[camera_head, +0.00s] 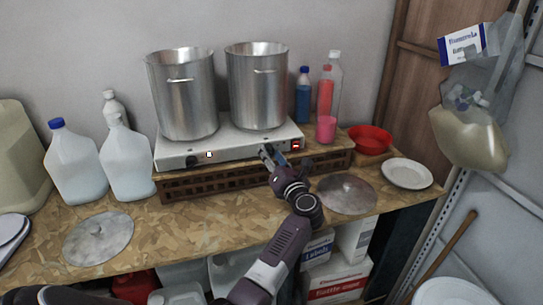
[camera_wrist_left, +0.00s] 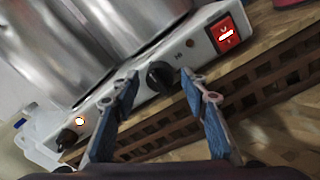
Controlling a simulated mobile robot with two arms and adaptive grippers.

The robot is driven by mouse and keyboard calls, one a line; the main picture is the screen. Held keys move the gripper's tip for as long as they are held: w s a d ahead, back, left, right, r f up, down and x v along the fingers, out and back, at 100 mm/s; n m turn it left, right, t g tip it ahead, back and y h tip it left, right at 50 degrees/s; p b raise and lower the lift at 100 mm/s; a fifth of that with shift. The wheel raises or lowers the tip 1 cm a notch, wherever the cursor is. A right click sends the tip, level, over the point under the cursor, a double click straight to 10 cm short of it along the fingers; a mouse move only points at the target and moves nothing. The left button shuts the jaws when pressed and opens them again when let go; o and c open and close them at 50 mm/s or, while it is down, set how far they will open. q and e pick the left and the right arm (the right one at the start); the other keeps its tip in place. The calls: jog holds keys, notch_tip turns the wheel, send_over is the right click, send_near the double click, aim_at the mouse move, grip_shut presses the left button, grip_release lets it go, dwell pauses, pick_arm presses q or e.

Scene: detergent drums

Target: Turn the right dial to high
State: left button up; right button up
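The silver double hot plate (camera_head: 232,148) stands on a wooden crate shelf, with a front panel of dials. Its right dial (camera_wrist_left: 159,77), black and round, shows in the left wrist view; in the head view my gripper hides it. My left gripper (camera_head: 268,154) is at the panel front. In the left wrist view its blue-padded fingers are open, one on each side of the right dial; I cannot tell if they touch it. The left dial (camera_wrist_left: 66,140) is black, beside a lit indicator (camera_wrist_left: 79,121). My right gripper is not in view.
Two steel pots (camera_head: 184,95) (camera_head: 257,88) stand on the hot plate. A lit red switch (camera_wrist_left: 224,33) is right of the right dial. A pink cup (camera_head: 326,130) and red bowl (camera_head: 370,139) are to the right. Pot lids (camera_head: 346,194) (camera_head: 98,238) lie on the table.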

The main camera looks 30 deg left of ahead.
pick_arm(q)
jog(key=c, duration=0.9)
jog(key=shift+c, duration=0.2)
jog(key=shift+m, duration=0.3)
jog(key=m+p, duration=0.2)
jog(key=shift+m, duration=0.4)
jog(key=m+p, duration=0.2)
jog(key=m, duration=0.1)
jog(key=shift+m+t, duration=0.3)
jog(key=shift+m, duration=0.1)
jog(key=m+p, duration=0.2)
jog(key=m, duration=0.2)
jog(key=shift+f, duration=0.1)
jog(key=shift+s+f+m+p, duration=0.1)
jog(key=shift+m+p, duration=0.65)
jog(key=shift+m, duration=0.65)
